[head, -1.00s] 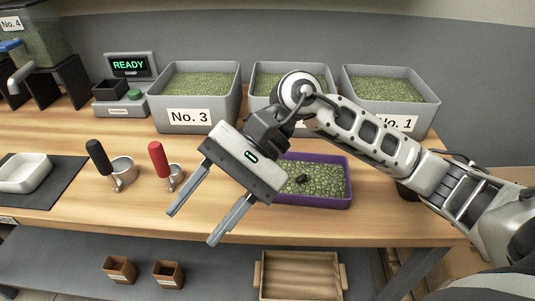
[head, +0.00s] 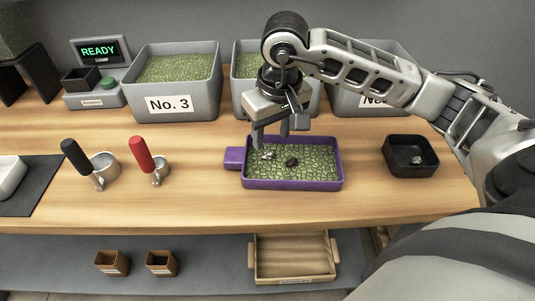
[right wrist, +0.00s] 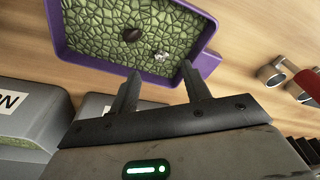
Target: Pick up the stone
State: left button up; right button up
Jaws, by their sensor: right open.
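A small grey-white stone (head: 267,156) lies on the green beans near the left part of the purple tray (head: 294,185). A dark lump (head: 292,162) lies to its right. My right gripper (head: 270,141) points down over the tray's back left part, open and empty. In the right wrist view, the stone (right wrist: 161,56) shows just beyond and between the open fingertips (right wrist: 159,68), and the dark lump (right wrist: 131,35) is to its left. I cannot tell the exact height of the fingertips above the beans. My left gripper is not in view.
A black dish (head: 388,158) holding a small greyish piece (head: 418,160) stands right of the tray. Grey bins, one marked No. 3 (head: 206,100), line the back. A red-handled scoop (head: 141,152) and a black-handled scoop (head: 75,156) stand left. The front counter is clear.

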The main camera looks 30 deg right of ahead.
aim_at(268, 154)
jog(key=shift+w+f+p, duration=0.15)
jog(key=shift+w+f, duration=0.05)
jog(key=shift+f, duration=0.75)
jog(key=shift+w+f+p, duration=0.2)
jog(key=shift+f, duration=0.8)
jog(key=shift+w+f+p, duration=0.15)
jog(key=shift+w+f, duration=0.05)
jog(key=shift+f, duration=0.75)
grip_shut()
